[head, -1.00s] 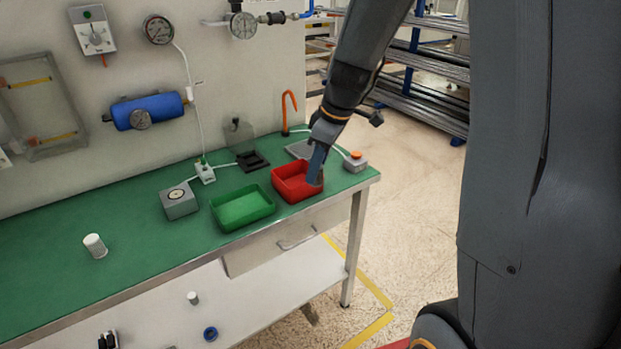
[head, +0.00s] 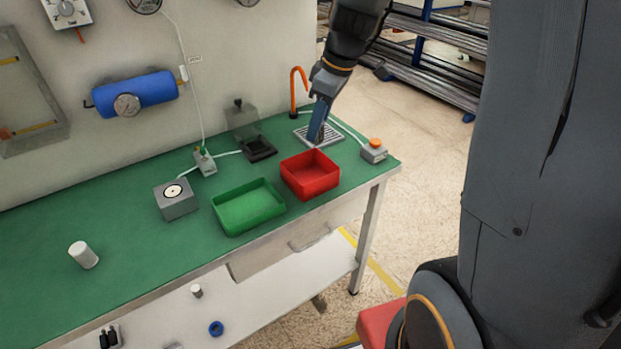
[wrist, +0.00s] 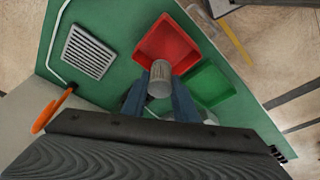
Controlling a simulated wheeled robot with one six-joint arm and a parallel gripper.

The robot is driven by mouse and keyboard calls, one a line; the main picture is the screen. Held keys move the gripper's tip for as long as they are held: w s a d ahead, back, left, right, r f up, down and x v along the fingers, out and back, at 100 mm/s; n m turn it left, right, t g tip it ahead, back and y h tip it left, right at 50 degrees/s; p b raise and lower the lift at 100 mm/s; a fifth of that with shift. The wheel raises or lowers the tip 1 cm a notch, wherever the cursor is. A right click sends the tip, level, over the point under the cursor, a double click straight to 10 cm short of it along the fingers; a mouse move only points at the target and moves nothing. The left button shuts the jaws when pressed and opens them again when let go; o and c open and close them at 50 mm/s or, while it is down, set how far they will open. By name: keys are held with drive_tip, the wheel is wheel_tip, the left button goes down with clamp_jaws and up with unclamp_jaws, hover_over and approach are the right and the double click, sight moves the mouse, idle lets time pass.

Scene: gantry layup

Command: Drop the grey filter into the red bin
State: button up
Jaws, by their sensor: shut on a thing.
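My gripper (wrist: 160,88) has two blue fingers shut on the grey filter (wrist: 160,76), a small ribbed cylinder with a pale end. In the wrist view the filter overlaps the near part of the red bin (wrist: 150,45). In the head view the red bin (head: 310,187) stands on the green bench, and its visible inside is empty. There my gripper (head: 317,137) points down behind the bin, in front of the metal grating; the filter cannot be made out.
A green bin (head: 248,212) stands left of the red bin. The grating (head: 330,137), an orange hook (head: 293,90) and a grey button box (head: 374,151) are close by. The bench front is clear.

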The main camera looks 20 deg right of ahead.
drive_tip(key=shift+f+b, duration=1.15)
drive_tip(key=shift+f, duration=0.85)
drive_tip(key=o, duration=1.1)
drive_tip(key=shift+r, duration=0.1)
drive_tip(key=b+v, duration=0.1)
drive_tip(key=v, duration=0.6)
drive_tip(key=shift+r, duration=0.35)
